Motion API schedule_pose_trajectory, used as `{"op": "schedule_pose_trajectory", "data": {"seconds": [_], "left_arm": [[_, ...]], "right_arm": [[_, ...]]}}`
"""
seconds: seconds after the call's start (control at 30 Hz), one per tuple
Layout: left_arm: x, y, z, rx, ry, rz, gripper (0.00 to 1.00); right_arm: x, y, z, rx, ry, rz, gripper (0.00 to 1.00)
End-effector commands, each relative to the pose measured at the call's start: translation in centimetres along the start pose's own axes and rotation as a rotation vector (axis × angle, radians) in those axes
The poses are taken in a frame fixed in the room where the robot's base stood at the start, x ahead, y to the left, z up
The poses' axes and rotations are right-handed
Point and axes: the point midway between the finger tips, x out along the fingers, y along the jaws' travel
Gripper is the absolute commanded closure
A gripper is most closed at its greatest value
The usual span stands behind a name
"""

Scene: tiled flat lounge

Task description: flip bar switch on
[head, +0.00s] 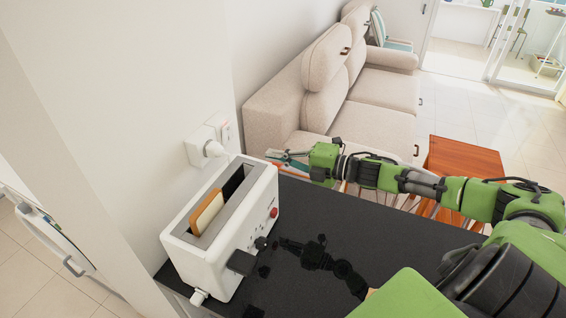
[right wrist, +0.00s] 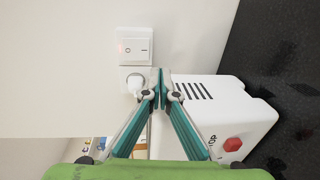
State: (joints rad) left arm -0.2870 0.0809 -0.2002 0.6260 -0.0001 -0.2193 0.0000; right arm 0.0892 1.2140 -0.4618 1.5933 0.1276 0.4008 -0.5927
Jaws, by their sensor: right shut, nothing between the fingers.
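A white wall switch (right wrist: 135,46) with a rocker marked with a circle and a dash is in the upper part of the right wrist view, with a faint pinkish spot at its left. In the head view the switch (head: 224,129) is on the wall beside the socket. I cannot tell which side of the rocker is pressed. My right gripper (right wrist: 160,73) is shut and empty, its tips below and right of the switch in the wrist view and apart from it. In the head view the right gripper (head: 270,154) is right of the switch, beyond the toaster. My left gripper is not in view.
A white plug (head: 212,148) sits in the wall socket, close to the switch. A white toaster (head: 212,258) with a slice of bread (head: 207,212) stands on the black counter (head: 330,225). A beige sofa (head: 375,92) and a wooden table (head: 458,160) are behind.

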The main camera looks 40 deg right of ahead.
Motion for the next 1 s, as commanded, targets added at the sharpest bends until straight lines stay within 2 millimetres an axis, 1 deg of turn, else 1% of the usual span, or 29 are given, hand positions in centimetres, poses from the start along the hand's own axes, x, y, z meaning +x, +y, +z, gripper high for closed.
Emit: {"op": "schedule_pose_trajectory", "data": {"seconds": [0.03, 0.13, 0.33, 0.93, 1.0], "left_arm": [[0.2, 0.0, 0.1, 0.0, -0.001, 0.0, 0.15], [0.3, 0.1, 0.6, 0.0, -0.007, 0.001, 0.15], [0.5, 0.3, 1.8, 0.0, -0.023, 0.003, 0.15], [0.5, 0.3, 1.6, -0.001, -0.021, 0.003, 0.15], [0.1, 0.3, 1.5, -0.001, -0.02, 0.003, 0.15]], "right_arm": [[-0.5, -0.4, 0.0, 0.002, -0.001, -0.004, 1.0], [-1.2, -0.6, 0.0, 0.002, -0.001, -0.003, 1.0], [-2.0, -0.5, 0.0, 0.001, 0.0, -0.001, 1.0], [-2.1, -0.5, 0.0, 0.0, 0.0, 0.001, 1.0], [-2.1, -0.1, 0.0, 0.0, 0.0, 0.001, 1.0]]}}
